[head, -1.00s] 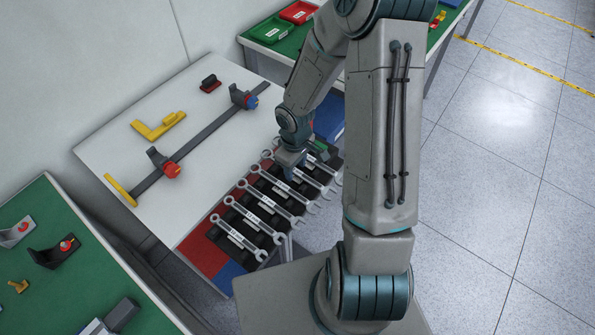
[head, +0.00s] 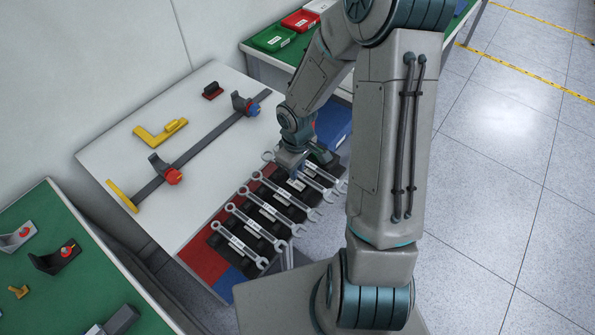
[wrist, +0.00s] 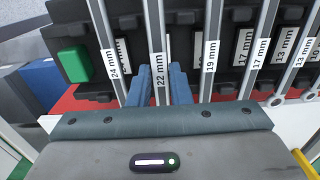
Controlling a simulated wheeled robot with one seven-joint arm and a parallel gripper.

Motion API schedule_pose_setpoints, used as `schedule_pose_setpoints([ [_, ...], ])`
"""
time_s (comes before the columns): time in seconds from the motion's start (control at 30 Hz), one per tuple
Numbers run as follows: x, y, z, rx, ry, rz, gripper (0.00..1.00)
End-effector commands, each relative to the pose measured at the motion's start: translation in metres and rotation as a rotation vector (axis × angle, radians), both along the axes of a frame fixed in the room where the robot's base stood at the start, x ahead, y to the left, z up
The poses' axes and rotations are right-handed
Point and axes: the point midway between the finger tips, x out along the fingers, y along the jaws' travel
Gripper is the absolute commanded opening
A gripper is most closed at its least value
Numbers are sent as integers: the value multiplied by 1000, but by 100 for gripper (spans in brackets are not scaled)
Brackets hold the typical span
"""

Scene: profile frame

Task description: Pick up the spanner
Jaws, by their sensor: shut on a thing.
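Several combination spanners lie side by side on a black rack (head: 225,243) at the front edge of the white table. In the wrist view they carry size labels. My gripper (head: 294,172) is over the far part of the row. In the wrist view its blue fingers (wrist: 163,78) are shut on the spanner labelled 22 mm (wrist: 153,28), one on each side of its shaft. The 24 mm spanner (wrist: 102,25) is to its left and the 19 mm spanner (wrist: 212,25) to its right. I cannot tell whether the held spanner is clear of the rack.
A long dark bar clamp (head: 200,148), a yellow square (head: 160,130) and a small dark red-based item (head: 213,90) lie on the white table (head: 120,150). A green-topped table (head: 40,210) stands at the near left. Green and red bins (head: 275,38) stand behind.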

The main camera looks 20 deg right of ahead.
Motion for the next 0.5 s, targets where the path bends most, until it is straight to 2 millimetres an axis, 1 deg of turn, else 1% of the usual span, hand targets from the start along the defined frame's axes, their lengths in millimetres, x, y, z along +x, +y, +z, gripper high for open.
schedule_pose_setpoints([
  [0.03,1,0,10,0,-5,-2,0],
  [0.1,-1,-3,21,-1,-4,-4,0],
  [0.5,-53,-46,60,-1,-2,-6,0],
])
